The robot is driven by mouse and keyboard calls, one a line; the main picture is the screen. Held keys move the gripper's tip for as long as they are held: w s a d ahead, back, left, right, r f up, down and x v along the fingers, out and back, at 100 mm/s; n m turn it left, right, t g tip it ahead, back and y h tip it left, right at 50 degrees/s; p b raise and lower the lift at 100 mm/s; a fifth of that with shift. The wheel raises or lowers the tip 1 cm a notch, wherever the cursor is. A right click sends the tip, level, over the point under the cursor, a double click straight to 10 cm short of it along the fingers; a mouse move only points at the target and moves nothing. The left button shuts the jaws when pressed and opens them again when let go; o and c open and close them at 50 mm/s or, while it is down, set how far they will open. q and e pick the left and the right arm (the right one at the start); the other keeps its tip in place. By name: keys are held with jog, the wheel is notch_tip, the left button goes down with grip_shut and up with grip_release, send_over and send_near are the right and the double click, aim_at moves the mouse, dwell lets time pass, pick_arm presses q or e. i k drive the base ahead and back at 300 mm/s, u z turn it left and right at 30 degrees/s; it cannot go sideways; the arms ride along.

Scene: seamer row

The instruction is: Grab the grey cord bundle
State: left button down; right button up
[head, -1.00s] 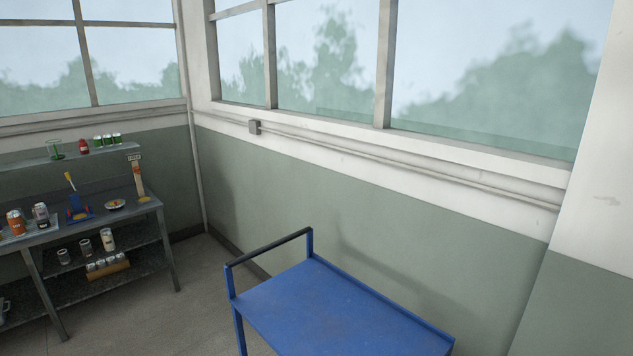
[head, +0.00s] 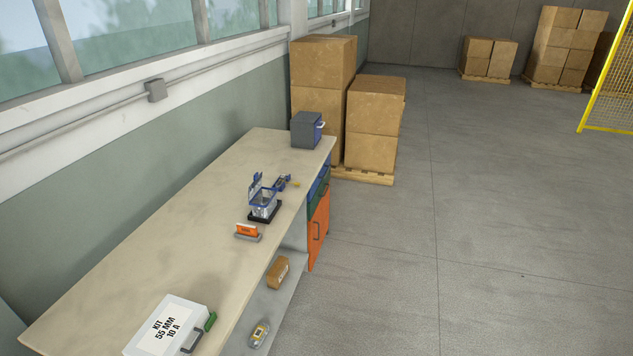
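I cannot make out a grey cord bundle in the head view. A long workbench (head: 150,237) with a pale top runs along the window wall. On it stand a blue and clear device (head: 263,203) on a black base, with a small blue tool-like item (head: 284,182) behind it. A small grey and yellow item (head: 260,333) lies on the lower shelf; it is too small to tell what it is. Neither of my grippers is in view.
The bench also holds a white kit case (head: 167,326), an orange sign (head: 247,230) and a dark grey box (head: 306,130). A brown carton (head: 278,272) sits on the lower shelf. Stacked boxes (head: 373,120) stand beyond. The floor (head: 480,220) to the right is clear.

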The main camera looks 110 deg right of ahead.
aim_at(283, 178)
jog(key=z, duration=2.35)
jog(key=k, duration=0.15)
jog(key=z, duration=1.65)
jog(key=i, duration=1.55)
jog(key=u, duration=0.7)
jog(key=i, duration=0.85)
jog(key=u, duration=0.85)
